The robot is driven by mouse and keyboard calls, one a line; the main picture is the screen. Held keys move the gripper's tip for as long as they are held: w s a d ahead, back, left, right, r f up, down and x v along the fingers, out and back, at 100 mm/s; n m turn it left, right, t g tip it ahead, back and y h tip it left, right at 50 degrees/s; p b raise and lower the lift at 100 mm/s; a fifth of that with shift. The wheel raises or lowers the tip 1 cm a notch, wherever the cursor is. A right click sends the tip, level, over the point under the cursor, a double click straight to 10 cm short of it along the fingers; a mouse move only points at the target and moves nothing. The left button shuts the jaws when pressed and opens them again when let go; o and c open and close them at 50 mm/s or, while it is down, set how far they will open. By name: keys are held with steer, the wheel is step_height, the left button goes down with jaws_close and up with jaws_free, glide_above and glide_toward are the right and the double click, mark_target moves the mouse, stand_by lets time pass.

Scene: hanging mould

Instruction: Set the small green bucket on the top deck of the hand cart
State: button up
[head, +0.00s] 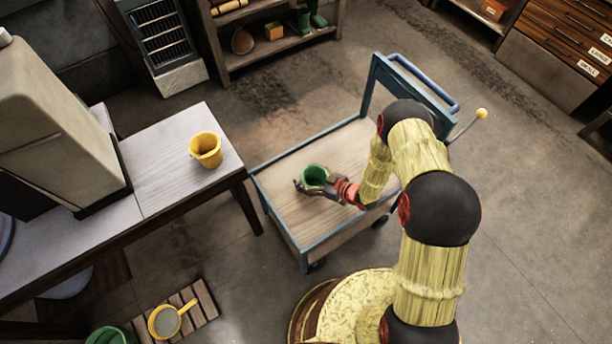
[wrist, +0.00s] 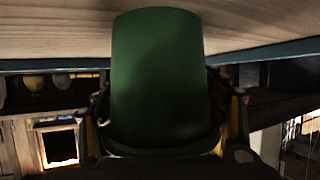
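The small green bucket (head: 315,175) is upright over the wooden top deck (head: 300,215) of the blue-framed hand cart, near the deck's middle. My gripper (head: 318,187) is shut on it, with a finger on each side. In the wrist view the green bucket (wrist: 158,80) fills the middle, close between the fingers (wrist: 162,110). The deck (wrist: 60,25) shows as a pale wooden strip at the top of that view. I cannot tell whether the bucket's base touches the deck.
A yellow bucket (head: 206,150) stands on the table (head: 160,130) at the left. A yellow pan (head: 165,321) lies on a slatted board, and another green container (head: 106,336) is at the bottom left edge. The cart's blue handle (head: 425,82) rises at the back. The deck around the bucket is clear.

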steer(key=shift+o, duration=0.9)
